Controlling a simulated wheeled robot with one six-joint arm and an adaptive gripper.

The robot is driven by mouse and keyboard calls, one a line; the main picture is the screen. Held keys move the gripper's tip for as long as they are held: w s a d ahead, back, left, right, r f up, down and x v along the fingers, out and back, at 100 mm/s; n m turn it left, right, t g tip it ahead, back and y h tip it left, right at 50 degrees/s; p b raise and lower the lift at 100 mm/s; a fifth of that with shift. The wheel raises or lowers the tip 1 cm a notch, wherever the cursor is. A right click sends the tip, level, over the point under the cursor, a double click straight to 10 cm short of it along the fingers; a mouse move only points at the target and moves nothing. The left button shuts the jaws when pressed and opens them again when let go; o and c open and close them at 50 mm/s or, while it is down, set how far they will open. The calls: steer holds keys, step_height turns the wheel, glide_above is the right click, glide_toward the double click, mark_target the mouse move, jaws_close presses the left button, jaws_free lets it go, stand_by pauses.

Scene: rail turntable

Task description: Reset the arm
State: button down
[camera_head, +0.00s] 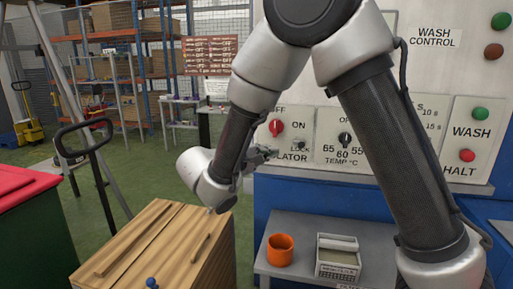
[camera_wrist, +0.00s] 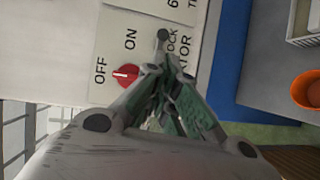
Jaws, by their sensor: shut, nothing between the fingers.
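My gripper (camera_head: 262,155) is in front of the white wash control panel (camera_head: 421,67), near its lower left corner, close to the LOCK label. In the wrist view my gripper (camera_wrist: 160,68) has its fingers together with nothing between them. The fingertips lie just below a small dark knob (camera_wrist: 163,35) at the LOCK label; I cannot tell if they touch it. A red rotary knob (camera_wrist: 125,75) sits beside them, with its white mark towards OFF. My arm is bent and reaches down to the left across the head view.
A wooden box (camera_head: 150,245) stands below my wrist. An orange cup (camera_head: 280,250) and a grey tray (camera_head: 337,256) sit on a shelf under the panel. A black-handled cart (camera_head: 95,160) and a red-topped bin (camera_head: 25,190) are left. Green floor lies beyond.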

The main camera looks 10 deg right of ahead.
steer(key=s+d+f+n+g+y, duration=0.2)
steer(key=s+d+f+g+y, duration=0.3)
steer(key=s+d+g, duration=0.55)
steer(key=s+d+r+m+t+y, duration=0.2)
steer(key=s+d+r+m+y, duration=0.2)
steer(key=s, duration=0.4)
steer(key=s+d+r+m+t+y, duration=0.2)
steer(key=s+d+r+m+y, duration=0.1)
steer(key=s+d, duration=0.4)
steer(key=shift+s+d+r+m+y, duration=0.2)
steer(key=shift+s+r+m+y, duration=0.3)
steer(key=shift+s+m, duration=0.55)
steer(key=shift+f, duration=0.1)
